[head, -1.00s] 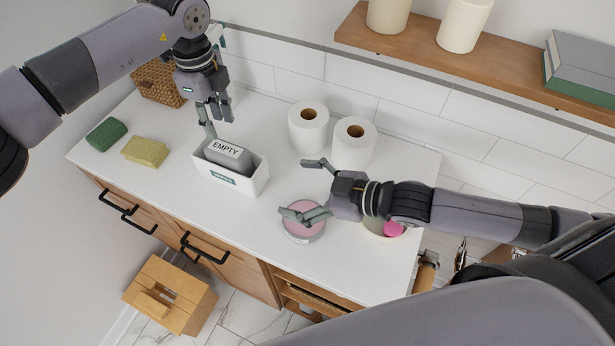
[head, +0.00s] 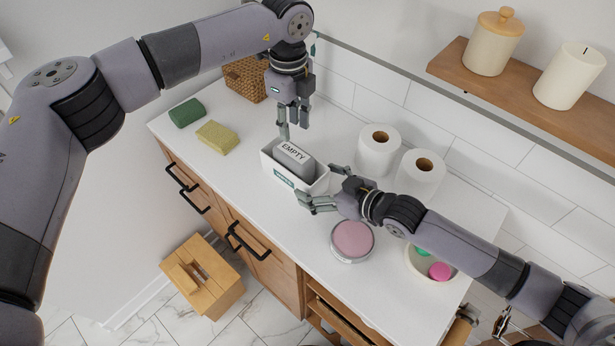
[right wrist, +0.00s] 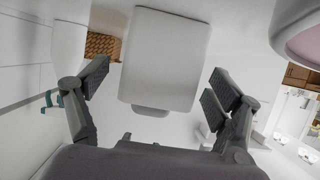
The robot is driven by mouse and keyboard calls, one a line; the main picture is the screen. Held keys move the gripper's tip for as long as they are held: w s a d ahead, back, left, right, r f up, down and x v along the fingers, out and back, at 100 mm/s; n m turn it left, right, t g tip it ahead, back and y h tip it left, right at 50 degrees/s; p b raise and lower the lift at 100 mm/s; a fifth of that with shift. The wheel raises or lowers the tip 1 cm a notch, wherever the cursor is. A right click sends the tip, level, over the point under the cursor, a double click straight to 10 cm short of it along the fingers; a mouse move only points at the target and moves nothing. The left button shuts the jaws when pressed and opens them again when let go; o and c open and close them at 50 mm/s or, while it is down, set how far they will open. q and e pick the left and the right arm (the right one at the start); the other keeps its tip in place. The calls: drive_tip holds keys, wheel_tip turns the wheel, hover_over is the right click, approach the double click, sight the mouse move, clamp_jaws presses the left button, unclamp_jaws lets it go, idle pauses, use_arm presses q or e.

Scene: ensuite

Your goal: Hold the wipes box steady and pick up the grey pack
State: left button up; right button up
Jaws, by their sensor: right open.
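The white wipes box (head: 318,186) stands on the counter with a green label on its front. The grey pack (head: 293,157), marked EMPTY on its top, sits upright inside it and rises above the rim. My left gripper (head: 291,125) points down at the box's back left corner; whether its fingers touch anything is unclear. My right gripper (head: 320,184) is open at the box's right end, one finger toward the back and one toward the front. In the right wrist view the box's white end (right wrist: 165,60) stands between the spread fingers (right wrist: 163,98), with gaps on both sides.
A pink-topped tin (head: 352,240) is close below my right arm. Two paper rolls (head: 378,150) stand behind the right gripper. A bowl (head: 416,265) is at the right. A green sponge (head: 187,112), a yellow sponge (head: 217,138) and a wicker basket (head: 243,79) are left and behind.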

sight(311, 179)
drive_tip(key=shift+x, duration=2.15)
